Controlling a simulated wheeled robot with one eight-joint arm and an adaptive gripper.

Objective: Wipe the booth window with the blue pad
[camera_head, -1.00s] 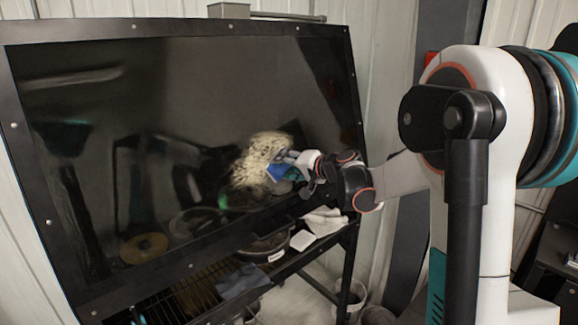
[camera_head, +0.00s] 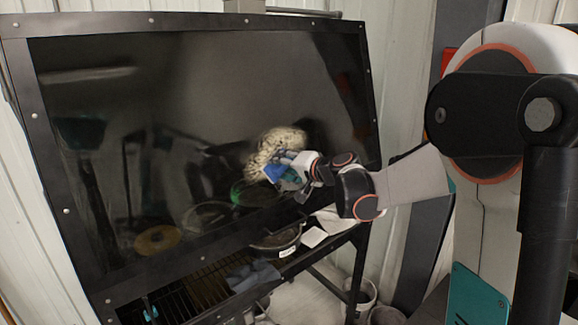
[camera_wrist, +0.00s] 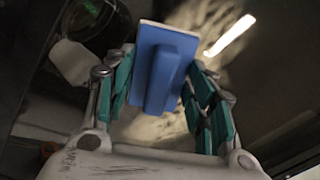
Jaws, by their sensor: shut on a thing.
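The booth window (camera_head: 190,100) is a large dark glass pane in a black bolted frame, tilted, in the head view. A pale, speckled smudge (camera_head: 272,145) lies on its lower right part. The blue pad (camera_head: 275,173) is at the lower edge of that smudge. My gripper (camera_head: 288,170) is shut on the pad. In the wrist view the blue pad (camera_wrist: 162,65) has a raised grip bar and a pale edge, and it sits between the teal-padded fingers. Part of the smudge shows behind it. I cannot tell whether the pad touches the glass.
Below the window is a slatted rack (camera_head: 195,288) with a dark cloth (camera_head: 252,275), a round black container (camera_head: 275,240) and a white block (camera_head: 313,237). Buckets (camera_head: 360,292) stand on the floor at right. A corrugated wall is behind.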

